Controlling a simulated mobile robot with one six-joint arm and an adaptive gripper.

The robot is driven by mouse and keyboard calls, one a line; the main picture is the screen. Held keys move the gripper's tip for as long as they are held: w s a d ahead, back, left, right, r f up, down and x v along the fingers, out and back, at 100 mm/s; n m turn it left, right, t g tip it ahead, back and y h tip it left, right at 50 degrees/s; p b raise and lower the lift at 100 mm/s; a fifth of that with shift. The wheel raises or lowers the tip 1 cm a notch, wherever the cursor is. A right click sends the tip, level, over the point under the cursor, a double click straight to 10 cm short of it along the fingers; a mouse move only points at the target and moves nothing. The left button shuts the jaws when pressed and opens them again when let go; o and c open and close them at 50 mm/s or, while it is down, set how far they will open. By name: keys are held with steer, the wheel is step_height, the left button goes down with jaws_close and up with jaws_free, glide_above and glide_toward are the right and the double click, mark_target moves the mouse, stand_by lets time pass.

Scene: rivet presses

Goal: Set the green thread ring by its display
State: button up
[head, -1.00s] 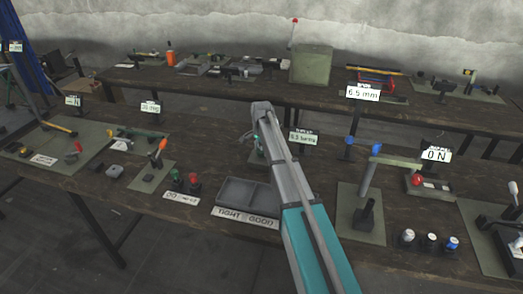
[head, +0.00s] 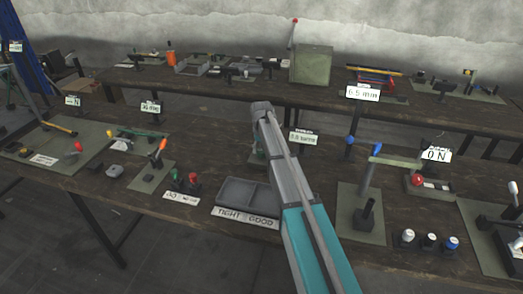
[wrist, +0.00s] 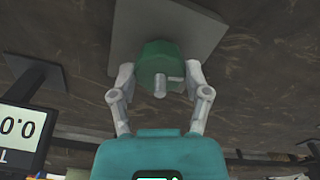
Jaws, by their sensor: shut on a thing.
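The green thread ring (wrist: 160,62) sits on a grey plate (wrist: 196,22) in the wrist view, with a pale pin on its near side. My gripper (wrist: 160,78) is shut on the ring, one finger on each side. In the head view only a sliver of green (head: 257,149) shows left of my arm, which hides the rest. The ring's display (head: 303,138) stands just right of my arm, its label ending in "turns".
A grey two-part tray (head: 240,193) marked TIGHT and GOOD lies left of my arm. A lever fixture (head: 368,180) with a blue knob stands to the right, beside several capped pieces (head: 430,242). A second bench (head: 240,85) is behind.

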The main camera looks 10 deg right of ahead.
steer(key=n, duration=1.5)
stand_by(0.3)
steer(key=o, duration=1.1)
steer(key=shift+o, duration=0.2)
steer(key=shift+m, duration=0.3)
